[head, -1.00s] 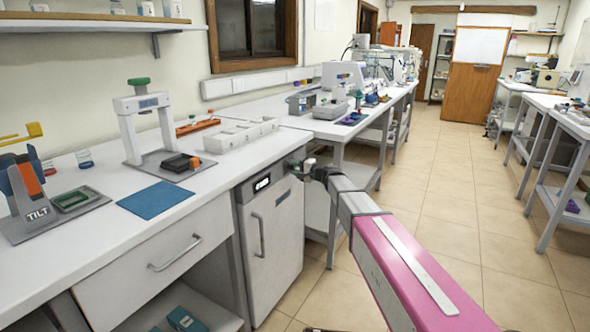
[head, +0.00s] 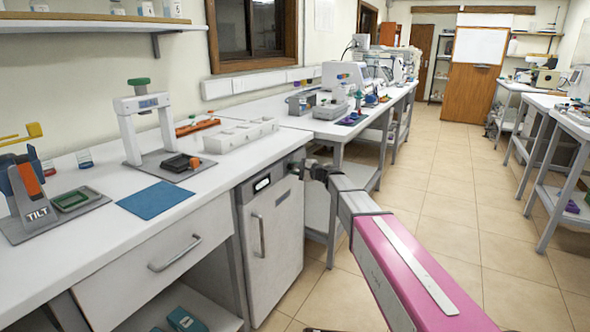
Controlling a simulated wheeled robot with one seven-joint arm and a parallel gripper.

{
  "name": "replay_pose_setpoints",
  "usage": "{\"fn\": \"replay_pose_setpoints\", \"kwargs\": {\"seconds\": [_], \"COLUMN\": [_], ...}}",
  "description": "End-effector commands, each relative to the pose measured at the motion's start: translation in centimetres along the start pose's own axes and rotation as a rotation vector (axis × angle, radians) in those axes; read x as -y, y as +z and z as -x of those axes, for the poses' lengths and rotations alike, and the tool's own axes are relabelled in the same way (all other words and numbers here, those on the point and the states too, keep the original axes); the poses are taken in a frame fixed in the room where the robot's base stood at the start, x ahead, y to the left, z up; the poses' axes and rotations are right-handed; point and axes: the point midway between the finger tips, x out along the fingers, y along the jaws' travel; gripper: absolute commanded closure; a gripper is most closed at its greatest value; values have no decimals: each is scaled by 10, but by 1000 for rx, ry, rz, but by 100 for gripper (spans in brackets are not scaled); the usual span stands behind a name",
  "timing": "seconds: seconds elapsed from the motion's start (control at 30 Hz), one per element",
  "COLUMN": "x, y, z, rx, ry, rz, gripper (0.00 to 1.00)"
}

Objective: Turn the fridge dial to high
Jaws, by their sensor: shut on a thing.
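The fridge (head: 275,250) is a grey-white under-counter unit with a vertical bar handle (head: 258,235). My gripper (head: 297,168) is at the top right of the fridge front, just below the counter edge. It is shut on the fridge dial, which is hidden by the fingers. The dial's setting and markings cannot be read from here. The fridge door is closed.
My pink and grey arm reaches in from the lower right. The counter (head: 120,225) above holds a blue mat (head: 155,200), a white rack (head: 240,135) and a grey stand (head: 165,115). A drawer (head: 160,260) is left of the fridge. The tiled floor (head: 455,190) on the right is clear.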

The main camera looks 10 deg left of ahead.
Motion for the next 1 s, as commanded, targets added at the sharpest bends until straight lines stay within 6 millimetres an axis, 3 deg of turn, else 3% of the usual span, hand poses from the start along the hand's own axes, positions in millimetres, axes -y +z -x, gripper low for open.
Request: {"fn": "replay_pose_setpoints", "kwargs": {"seconds": [0.1,0.13,0.2,0.57,1.0], "x": [-1,-1,-1,0,-1], "y": [-1,-1,-1,0,1], "z": [1,1,1,5,79], "rx": [-3,-3,-2,-2,-4], "ry": [1,1,1,0,-1], "rz": [-1,-1,-1,0,0], "gripper": [89,59,40,40,40]}}
